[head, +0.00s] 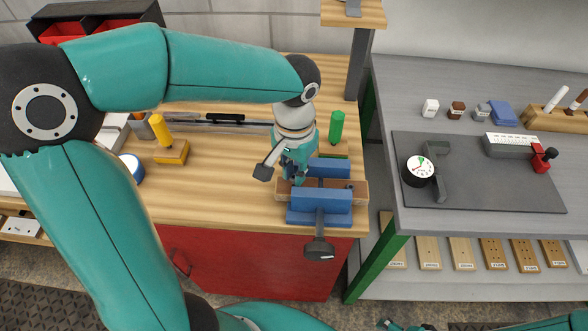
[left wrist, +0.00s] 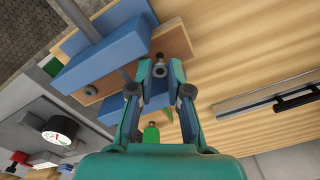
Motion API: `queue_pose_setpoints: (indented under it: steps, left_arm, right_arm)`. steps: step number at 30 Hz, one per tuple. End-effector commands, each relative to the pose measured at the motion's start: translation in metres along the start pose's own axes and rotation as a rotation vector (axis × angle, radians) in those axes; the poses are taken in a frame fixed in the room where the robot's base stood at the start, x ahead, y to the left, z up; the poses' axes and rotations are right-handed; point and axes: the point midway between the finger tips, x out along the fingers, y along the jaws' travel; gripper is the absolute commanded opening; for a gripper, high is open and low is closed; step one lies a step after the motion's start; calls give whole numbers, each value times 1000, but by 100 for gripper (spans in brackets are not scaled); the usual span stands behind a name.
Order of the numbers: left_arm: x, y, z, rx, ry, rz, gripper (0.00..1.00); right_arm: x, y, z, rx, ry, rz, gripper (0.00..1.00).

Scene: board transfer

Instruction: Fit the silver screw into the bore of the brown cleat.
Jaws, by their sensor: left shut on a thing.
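The brown cleat (head: 361,190) is clamped in a blue vise (head: 321,203) near the front edge of the wooden bench. It also shows in the left wrist view (left wrist: 176,40), with a dark bore near the fingertips. My left gripper (head: 293,174) points down over the left part of the cleat. In the left wrist view its fingers (left wrist: 158,68) are closed on the small silver screw (left wrist: 158,71), seen almost end-on close to the bore. I cannot tell whether the screw has entered it. What may be my right gripper (head: 408,326) is cut off at the bottom edge.
A green-handled piece (head: 337,127) stands just behind the vise. A yellow-handled piece (head: 160,128) in a block stands on the left. The vise handle (head: 319,248) juts out over the front edge. The grey table (head: 480,225) stands to the right, past a gap.

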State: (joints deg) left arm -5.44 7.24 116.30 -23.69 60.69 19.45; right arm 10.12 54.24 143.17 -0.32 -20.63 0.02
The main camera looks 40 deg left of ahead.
Motion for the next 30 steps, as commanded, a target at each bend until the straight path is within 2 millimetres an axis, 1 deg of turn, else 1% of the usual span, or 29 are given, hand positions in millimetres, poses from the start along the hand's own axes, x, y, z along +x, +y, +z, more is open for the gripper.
queue_pose_setpoints:
  steps: [28, 29, 30]
  left_arm:
    - [22, 0, 0, 0, -1, 0, 0]
    - [21, 0, 0, 0, -1, 0, 20]
    - [20, 0, 0, 0, -1, 0, 27]
  right_arm:
    - [17, 6, 0, 0, 0, 0, 85]
    - [16, 6, 0, 0, 0, 0, 85]
    - [16, 6, 0, 0, 0, 0, 85]
